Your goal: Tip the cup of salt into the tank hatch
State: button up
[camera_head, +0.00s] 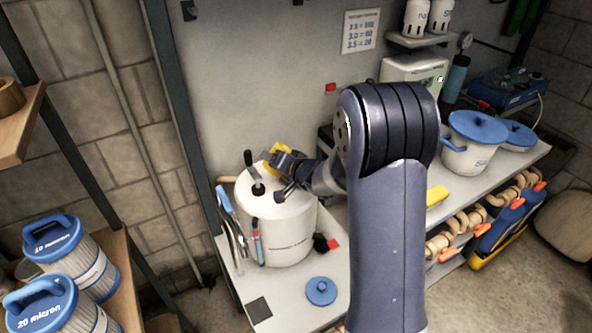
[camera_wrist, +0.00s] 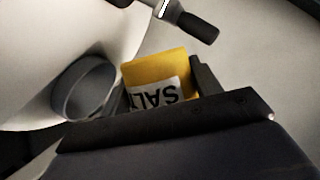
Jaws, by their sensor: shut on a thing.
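The white tank (camera_head: 275,228) stands on the bench in the head view, with black handles on top. My gripper (camera_head: 281,162) is over the tank's top and shut on a yellow cup (camera_head: 283,147). In the wrist view the cup (camera_wrist: 153,66) shows its SALT label upside down, between my dark fingers. A grey round collar (camera_wrist: 85,92), which looks like the hatch, is left of the cup and apart from it in the picture. I cannot see salt or into the hatch. My arm hides part of the bench behind it.
A black lever handle (camera_wrist: 197,27) shows near the cup in the wrist view. A blue lid (camera_head: 320,291) lies on the bench before the tank. A white pot with a blue lid (camera_head: 473,140) stands at right. Blue-topped filter cartridges (camera_head: 66,265) stand at left.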

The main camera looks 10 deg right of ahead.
jog(key=shift+f+m+y, duration=0.25)
jog(key=shift+m+y, duration=0.05)
jog(key=shift+m, duration=0.2)
jog(key=shift+r+m+y+p, duration=0.5)
jog(key=shift+m+p, duration=0.1)
jog(key=shift+p, duration=0.3)
jog(key=shift+d+f+m, duration=0.15)
jog(key=shift+f+m, duration=0.25)
jog(key=shift+y, duration=0.3)
jog(key=shift+f+m+b, duration=0.1)
jog(key=shift+m+b, duration=0.2)
jog(key=shift+c, duration=0.2)
jog(key=shift+w+d+r+m+y+p, duration=0.15)
jog(key=shift+r+m+y+p, duration=0.4)
jog(key=shift+p, duration=1.15)
jog(key=shift+d+f+m+y+p, duration=0.35)
jog(key=shift+f+m+p, duration=0.15)
jog(key=shift+m+p, duration=0.15)
jog(key=shift+w+d+r+m+y+p, duration=0.15)
jog(key=shift+d+r+m+y+p, duration=0.3)
jog(key=shift+m+p, duration=0.7)
dwell(1.9)
